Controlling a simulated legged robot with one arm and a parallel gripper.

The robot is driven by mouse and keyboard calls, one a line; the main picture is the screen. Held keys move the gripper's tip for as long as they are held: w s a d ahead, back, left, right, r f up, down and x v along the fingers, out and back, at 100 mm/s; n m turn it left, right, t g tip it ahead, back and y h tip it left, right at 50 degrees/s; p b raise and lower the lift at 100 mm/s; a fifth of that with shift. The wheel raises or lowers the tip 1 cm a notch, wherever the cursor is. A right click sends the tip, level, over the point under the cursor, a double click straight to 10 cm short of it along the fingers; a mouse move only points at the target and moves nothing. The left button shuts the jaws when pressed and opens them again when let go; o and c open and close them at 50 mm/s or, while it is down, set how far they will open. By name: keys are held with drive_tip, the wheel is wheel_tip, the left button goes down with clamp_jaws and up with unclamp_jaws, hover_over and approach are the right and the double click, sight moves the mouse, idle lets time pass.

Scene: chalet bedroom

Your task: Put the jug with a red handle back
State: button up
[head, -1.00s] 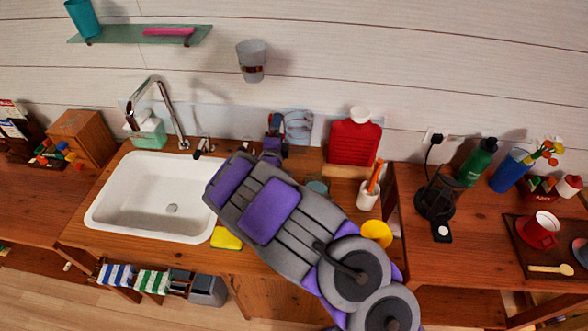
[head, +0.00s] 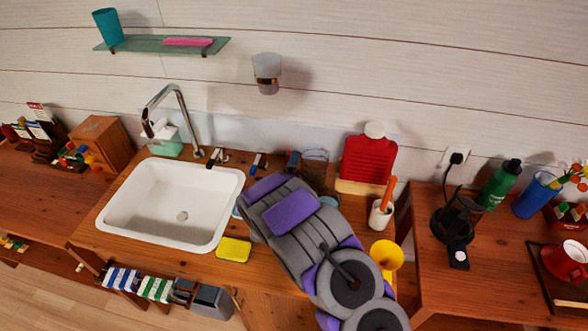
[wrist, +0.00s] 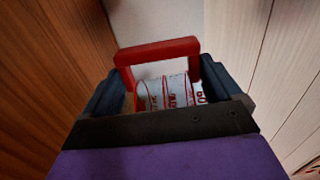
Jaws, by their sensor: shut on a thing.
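My gripper (head: 277,163) is over the back of the wooden counter, right of the sink. In the wrist view my gripper (wrist: 160,75) is shut on the jug. The jug's red handle (wrist: 157,52) spans between the dark fingers, and its pale body with red markings (wrist: 165,93) shows below it. In the head view a clear glass body, which looks like the jug (head: 316,168), shows just right of the fingers. The arm hides its lower part, so I cannot tell whether it touches the counter.
A white sink (head: 172,203) lies left, with a yellow sponge (head: 233,250) at its right front. A red container (head: 367,160), a white cup with an orange-handled tool (head: 380,215) and a yellow cup (head: 387,256) stand right. A glass shelf (head: 150,45) hangs above.

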drive_tip(key=shift+a, duration=0.6)
drive_tip(key=o, duration=1.7)
drive_tip(key=shift+a+f, duration=0.1)
drive_tip(key=shift+a, duration=0.5)
drive_tip(key=shift+s+d, duration=0.1)
drive_tip(key=shift+d, duration=0.4)
drive_tip(key=s+a, duration=0.1)
drive_tip(key=s, duration=0.2)
drive_tip(key=s+a+p, duration=0.1)
drive_tip(key=s, duration=0.3)
drive_tip(key=s+a+p, duration=0.1)
drive_tip(key=s, duration=0.3)
drive_tip(key=shift+s+d+p, duration=0.3)
drive_tip(key=shift+d, duration=0.3)
drive_tip(key=shift+a, duration=0.15)
